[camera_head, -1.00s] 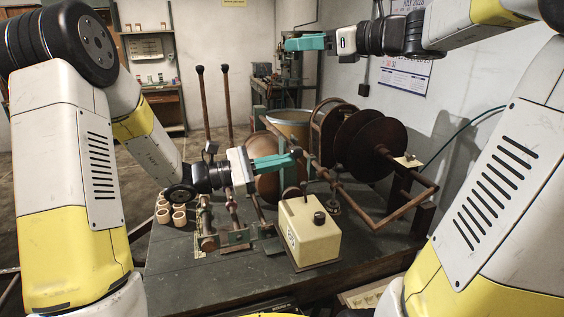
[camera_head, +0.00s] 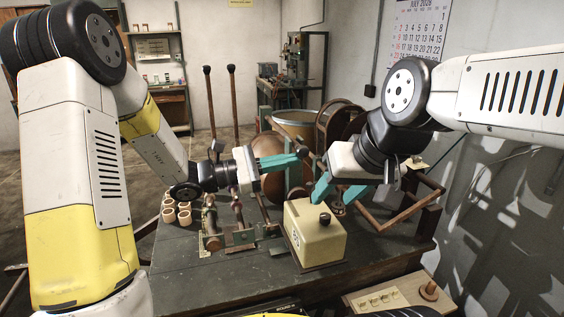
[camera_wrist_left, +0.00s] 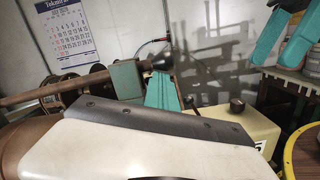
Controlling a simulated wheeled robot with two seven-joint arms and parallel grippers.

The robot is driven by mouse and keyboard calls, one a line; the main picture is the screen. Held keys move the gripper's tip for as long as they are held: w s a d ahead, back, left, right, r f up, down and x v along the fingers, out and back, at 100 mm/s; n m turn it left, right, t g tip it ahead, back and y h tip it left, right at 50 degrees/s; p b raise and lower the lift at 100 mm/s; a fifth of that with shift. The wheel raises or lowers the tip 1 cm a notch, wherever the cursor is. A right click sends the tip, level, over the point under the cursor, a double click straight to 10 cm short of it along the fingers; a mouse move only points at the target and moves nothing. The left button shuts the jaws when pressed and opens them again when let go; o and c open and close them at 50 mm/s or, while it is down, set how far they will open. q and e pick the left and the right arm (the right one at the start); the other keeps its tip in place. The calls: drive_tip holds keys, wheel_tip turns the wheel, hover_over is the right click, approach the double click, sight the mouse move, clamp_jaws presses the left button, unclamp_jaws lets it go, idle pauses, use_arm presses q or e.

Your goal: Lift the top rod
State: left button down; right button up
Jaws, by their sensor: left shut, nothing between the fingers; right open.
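A brown rusty rod (camera_head: 283,136) slopes through the winding machine behind my left gripper; whether it is the top rod I cannot tell. A brown rod (camera_wrist_left: 55,89) also runs across the left wrist view to a green block (camera_wrist_left: 127,78). My left gripper (camera_head: 300,158) is shut and empty, its teal fingers against or just beside a dark knob (camera_head: 302,152). In the left wrist view the knob (camera_wrist_left: 160,60) shows at the fingertips; contact is unclear. My right gripper (camera_head: 330,201) is open, fingers spread and tilted down behind the cream box. It hides part of the frame.
The cream box (camera_head: 315,238) with a black knob stands at the front of the dark table (camera_head: 210,285). Small tan rings (camera_head: 176,212) lie to the left. A brown bar frame (camera_head: 385,222) sticks out at the right. Two upright rods (camera_head: 209,105) stand at the left back.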

use_arm(q)
drive_tip(key=w+a+r+n+t, duration=0.1)
drive_tip(key=w+r+n, duration=0.25)
drive_tip(key=r, duration=0.55)
drive_tip(key=w+a+r+n, duration=0.1)
drive_tip(key=w+r+n, duration=0.25)
drive_tip(key=r, duration=0.65)
drive_tip(key=w+r+n+t, duration=0.1)
drive_tip(key=w+r+n, duration=0.3)
drive_tip(key=r, duration=0.5)
drive_tip(key=w+a+r+n, duration=0.1)
drive_tip(key=w+r, duration=0.2)
drive_tip(key=w, duration=0.3)
drive_tip(key=w+a+r+n, duration=0.1)
drive_tip(key=w+r, duration=0.3)
drive_tip(key=w, duration=0.3)
drive_tip(key=shift+w+a+r+n+y, duration=0.2)
drive_tip(key=shift+a+r+n+y, duration=0.1)
drive_tip(key=shift+a+n, duration=0.1)
